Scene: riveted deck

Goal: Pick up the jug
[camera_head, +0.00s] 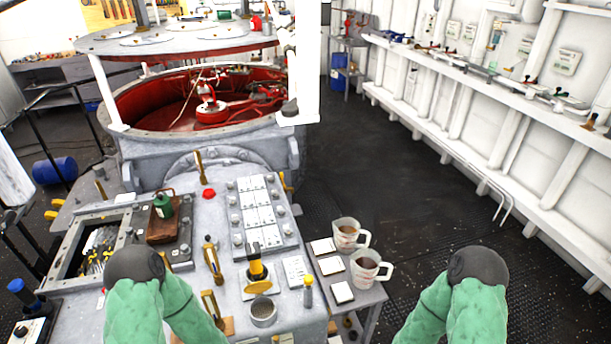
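Two pale jugs with handles on their right sides stand upright on a small side table (362,306) to the right of the console. The farther jug (345,237) is near the table's back edge, and the nearer jug (364,271) is just in front and to the right. Both have brownish contents or insides. I cannot tell which one the task means. My two green arms show only as bent sections with dark rounded joints at the bottom left and bottom right. Both grippers are out of the picture, and nothing touches the jugs.
White square tiles (343,292) lie beside the jugs. The grey console (240,200) left of them carries levers, a yellow-and-black handle (257,272) and a round tin (263,313). A large red-lined drum (200,100) stands behind. Dark floor (400,190) is clear to the right, up to a white wall.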

